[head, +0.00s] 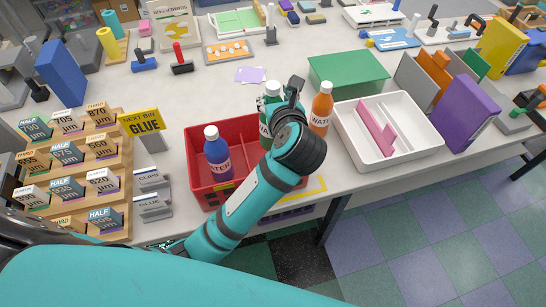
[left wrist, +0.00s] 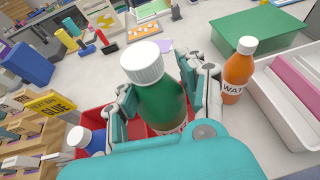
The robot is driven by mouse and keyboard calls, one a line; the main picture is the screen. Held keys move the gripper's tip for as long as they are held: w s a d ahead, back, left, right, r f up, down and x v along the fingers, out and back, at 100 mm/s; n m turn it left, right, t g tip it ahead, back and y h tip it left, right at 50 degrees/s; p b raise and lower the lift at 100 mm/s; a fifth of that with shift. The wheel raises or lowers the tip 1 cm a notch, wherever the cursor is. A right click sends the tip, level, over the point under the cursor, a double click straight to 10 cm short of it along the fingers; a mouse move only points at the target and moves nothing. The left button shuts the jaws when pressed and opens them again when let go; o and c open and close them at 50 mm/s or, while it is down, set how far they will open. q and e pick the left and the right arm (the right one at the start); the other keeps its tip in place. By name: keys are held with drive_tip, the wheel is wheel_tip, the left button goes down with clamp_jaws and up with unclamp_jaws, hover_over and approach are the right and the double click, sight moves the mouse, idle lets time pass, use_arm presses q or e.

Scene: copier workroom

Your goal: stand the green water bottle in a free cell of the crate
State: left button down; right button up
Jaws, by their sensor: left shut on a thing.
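The green water bottle (head: 267,106) has a white cap and is upright in my left gripper (head: 280,104). In the left wrist view, the fingers close on both sides of the green bottle (left wrist: 160,103). It is over the right part of the red crate (head: 196,167); its lower end is hidden, so I cannot tell how deep it is. A blue water bottle (head: 217,158) stands in the crate's left part. My left arm hides the crate's front right part. My right gripper is not in view.
An orange water bottle (head: 321,108) stands just right of the crate. A white tray (head: 425,141) with pink pieces and a green box (head: 348,70) lie further right. A glue sign (head: 141,122) and box rack (head: 122,183) stand left.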

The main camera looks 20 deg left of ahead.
use_arm(q)
wheel_tip(320, 180, down, 10)
drive_tip(key=shift+r+p, duration=0.25)
drive_tip(key=shift+p, duration=0.8)
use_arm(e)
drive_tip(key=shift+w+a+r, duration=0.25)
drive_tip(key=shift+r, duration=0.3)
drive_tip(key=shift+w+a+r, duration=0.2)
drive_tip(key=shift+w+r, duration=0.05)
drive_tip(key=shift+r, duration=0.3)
use_arm(q)
drive_tip(key=c, duration=1.2)
unclamp_jaws()
drive_tip(key=shift+f, duration=0.25)
drive_tip(key=o, duration=0.5)
drive_tip(key=shift+r, duration=0.1)
drive_tip(key=shift+c, duration=0.2)
drive_tip(key=shift+s, duration=0.1)
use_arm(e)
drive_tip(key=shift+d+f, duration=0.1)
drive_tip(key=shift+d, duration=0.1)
